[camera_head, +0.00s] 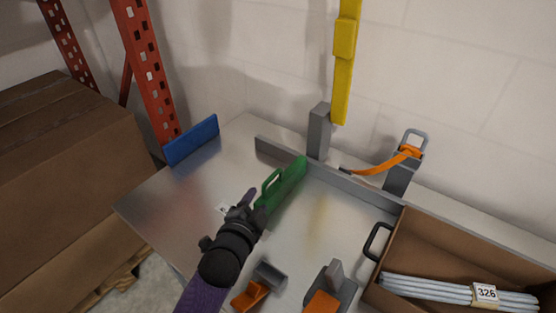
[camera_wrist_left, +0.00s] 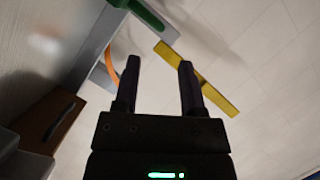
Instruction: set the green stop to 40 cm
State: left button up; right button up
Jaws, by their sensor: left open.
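The green stop (camera_head: 287,187) is a long block with a loop handle, lying on the metal table with its far end at the low grey fence (camera_head: 345,182). It also shows at the top edge of the left wrist view (camera_wrist_left: 146,13), partly cut off. My left gripper (camera_head: 256,201) is at the near end of the stop, beside its handle; I cannot tell whether they touch. In the left wrist view its two fingers (camera_wrist_left: 159,68) are apart with nothing between them. No readable 40 cm mark shows. My right gripper is out of view.
A blue plate (camera_head: 191,140) stands at the table's far left edge. A yellow bar (camera_head: 343,70) and an orange strap (camera_head: 385,163) are at the back. A cardboard box (camera_head: 440,245) with rods labelled 326 is right. Orange-and-grey tools (camera_head: 325,300) lie in front.

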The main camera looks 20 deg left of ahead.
aim_at(269, 181)
pick_arm(q)
jog(key=b+x, duration=0.4)
jog(key=x, duration=0.4)
jog(key=shift+w+d+f, duration=0.1)
jog(key=shift+w+f, duration=0.1)
jog(key=shift+w, duration=0.7)
grip_shut()
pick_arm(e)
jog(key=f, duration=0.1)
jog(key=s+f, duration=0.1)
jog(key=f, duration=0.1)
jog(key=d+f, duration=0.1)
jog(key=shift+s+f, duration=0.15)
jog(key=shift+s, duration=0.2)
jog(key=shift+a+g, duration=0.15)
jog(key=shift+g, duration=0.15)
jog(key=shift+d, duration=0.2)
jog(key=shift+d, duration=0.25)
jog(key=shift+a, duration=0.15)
